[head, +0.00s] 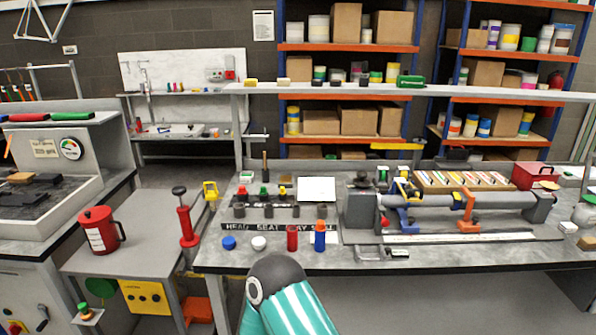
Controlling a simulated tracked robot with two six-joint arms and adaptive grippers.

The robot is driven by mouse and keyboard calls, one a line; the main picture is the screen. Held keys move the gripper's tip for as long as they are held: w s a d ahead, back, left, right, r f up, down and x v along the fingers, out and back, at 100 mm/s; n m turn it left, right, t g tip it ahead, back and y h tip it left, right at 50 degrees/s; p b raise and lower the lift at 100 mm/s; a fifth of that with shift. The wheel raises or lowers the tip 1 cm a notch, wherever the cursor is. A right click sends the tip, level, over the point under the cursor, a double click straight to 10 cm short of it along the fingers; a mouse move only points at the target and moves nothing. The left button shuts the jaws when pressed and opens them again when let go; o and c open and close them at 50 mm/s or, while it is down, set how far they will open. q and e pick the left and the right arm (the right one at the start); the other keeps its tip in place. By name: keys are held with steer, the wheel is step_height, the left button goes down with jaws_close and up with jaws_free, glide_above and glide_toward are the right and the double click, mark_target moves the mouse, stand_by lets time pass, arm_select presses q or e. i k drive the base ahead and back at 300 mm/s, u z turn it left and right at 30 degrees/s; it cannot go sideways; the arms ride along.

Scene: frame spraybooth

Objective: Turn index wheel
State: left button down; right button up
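I cannot tell for sure which part is the index wheel. On the bench stands a long grey tube fixture (500,201) with a dark grey block-like head (361,203) at its left end and blue and orange clamps along it. A round dial with coloured segments (71,149) is on the panel of the left-hand station. Neither of my grippers shows in the head view. An arm link with a black joint and teal-white stripes, seemingly mine, rises at the bottom middle, in front of the bench.
The bench (330,262) carries coloured caps, a red cylinder (292,238), a blue-orange bottle (320,236) and a label strip. A red can (100,231) and a red pump (187,222) stand to the left. A red box (535,176) is at the right. Shelves stand behind.

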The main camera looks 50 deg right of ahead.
mark_target(360, 181)
steer(key=u, duration=0.55)
steer(key=k, duration=1.65)
steer(key=z, duration=1.25)
steer(key=i, duration=0.95)
steer(key=z, duration=0.05)
